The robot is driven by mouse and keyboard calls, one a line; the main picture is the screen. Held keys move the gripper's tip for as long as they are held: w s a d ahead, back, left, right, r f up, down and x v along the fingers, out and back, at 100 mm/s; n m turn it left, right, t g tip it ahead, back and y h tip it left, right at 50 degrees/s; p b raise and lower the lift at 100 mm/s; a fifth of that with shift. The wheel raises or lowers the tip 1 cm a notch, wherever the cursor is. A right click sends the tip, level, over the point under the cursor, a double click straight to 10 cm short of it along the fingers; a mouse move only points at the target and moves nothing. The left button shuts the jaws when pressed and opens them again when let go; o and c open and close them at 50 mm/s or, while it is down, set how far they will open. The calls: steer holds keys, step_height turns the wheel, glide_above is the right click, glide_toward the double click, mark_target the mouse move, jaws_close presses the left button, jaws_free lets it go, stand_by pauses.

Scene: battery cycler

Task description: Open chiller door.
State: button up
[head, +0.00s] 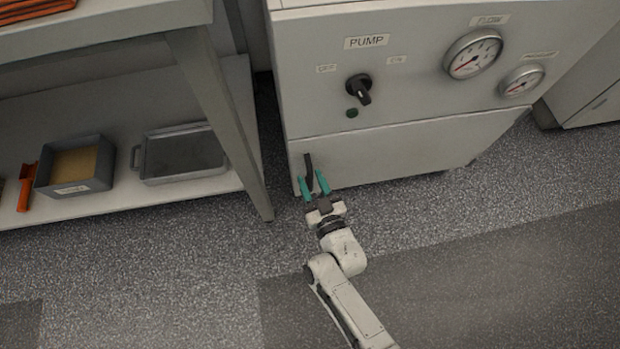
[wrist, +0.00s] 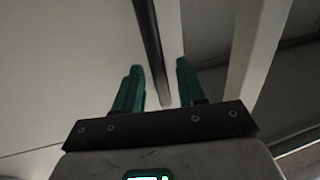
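The chiller's lower door (head: 400,150) is a plain light panel below the pump panel, and it looks closed. A dark vertical bar handle (head: 308,163) stands near its left edge. The handle also shows in the wrist view (wrist: 148,30), running down between my fingers. My gripper (head: 311,176) has two teal fingers, which also show in the wrist view (wrist: 160,66). It is open, with one finger on each side of the handle's lower part. In the wrist view a gap shows on the right of the handle; contact on the left is unclear.
Above the door are a black pump knob (head: 359,88) and two gauges, one of them the flow gauge (head: 473,54). A shelf unit with a leg (head: 222,110) stands close at the left, holding a grey bin (head: 75,187) and a tray (head: 180,178). The speckled floor (head: 450,225) in front is clear.

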steer(key=shift+x, duration=0.75)
steer(key=shift+c, duration=0.3)
jaws_close()
